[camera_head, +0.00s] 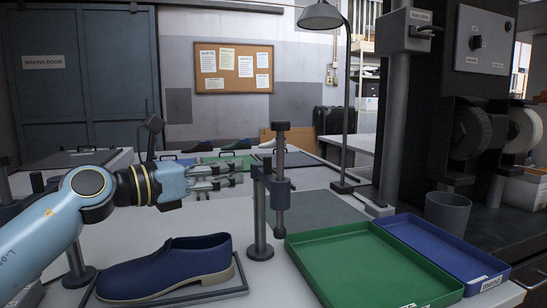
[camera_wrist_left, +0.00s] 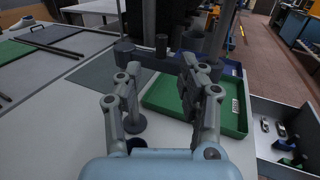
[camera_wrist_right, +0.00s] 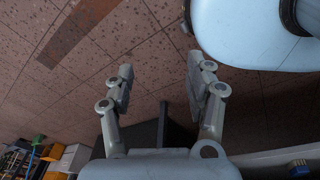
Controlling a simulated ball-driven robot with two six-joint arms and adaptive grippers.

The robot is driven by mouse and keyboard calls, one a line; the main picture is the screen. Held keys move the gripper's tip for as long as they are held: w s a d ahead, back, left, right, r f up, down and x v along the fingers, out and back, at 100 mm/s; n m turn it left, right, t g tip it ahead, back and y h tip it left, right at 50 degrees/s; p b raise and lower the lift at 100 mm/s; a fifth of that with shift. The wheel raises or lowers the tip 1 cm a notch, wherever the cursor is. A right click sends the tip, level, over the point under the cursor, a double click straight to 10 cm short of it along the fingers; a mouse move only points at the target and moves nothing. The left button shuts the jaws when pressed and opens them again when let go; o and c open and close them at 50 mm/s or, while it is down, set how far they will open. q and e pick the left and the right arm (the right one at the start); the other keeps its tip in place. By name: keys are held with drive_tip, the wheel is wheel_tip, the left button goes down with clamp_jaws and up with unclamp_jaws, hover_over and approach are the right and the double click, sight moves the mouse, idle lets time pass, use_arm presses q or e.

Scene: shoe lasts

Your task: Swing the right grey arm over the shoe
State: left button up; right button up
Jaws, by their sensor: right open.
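The blue shoe (camera_head: 168,268) lies on its side-on frame on the bench, toe to the left, in the head view. The right grey arm (camera_head: 263,225) stands on a round-based post just right of the shoe's heel, with an upright rod (camera_head: 281,190) at its end, to the right of the shoe. My left gripper (camera_head: 240,181) is level above the shoe's heel, its fingertips just left of the grey post. In the left wrist view its fingers (camera_wrist_left: 158,75) are apart, with the rod (camera_wrist_left: 161,45) beyond them; I see no clear contact. My right gripper (camera_wrist_right: 165,78) is open and empty above the floor.
A green tray (camera_head: 292,238) and a blue tray (camera_head: 490,272) lie right of the grey arm. A lamp (camera_head: 346,100) and a grey cup (camera_head: 447,212) stand farther back. Another grey post (camera_head: 77,262) stands left of the shoe, partly behind my left arm.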

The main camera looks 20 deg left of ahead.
sight(265, 157)
use_arm(q)
drive_tip(key=x, duration=0.9)
drive_tip(key=shift+w+d+r+p, duration=0.2)
drive_tip(key=shift+w+d+p, duration=0.05)
drive_tip(key=shift+d+p, duration=0.1)
drive_tip(key=shift+w+d, duration=0.15)
drive_tip(key=shift+w, duration=0.15)
drive_tip(key=shift+c, duration=1.7)
drive_tip(key=c, duration=0.5)
use_arm(e)
drive_tip(key=s, duration=0.3)
drive_tip(key=shift+s+r+g, duration=0.25)
drive_tip(key=shift+s+g, duration=0.05)
drive_tip(key=shift+s, duration=0.05)
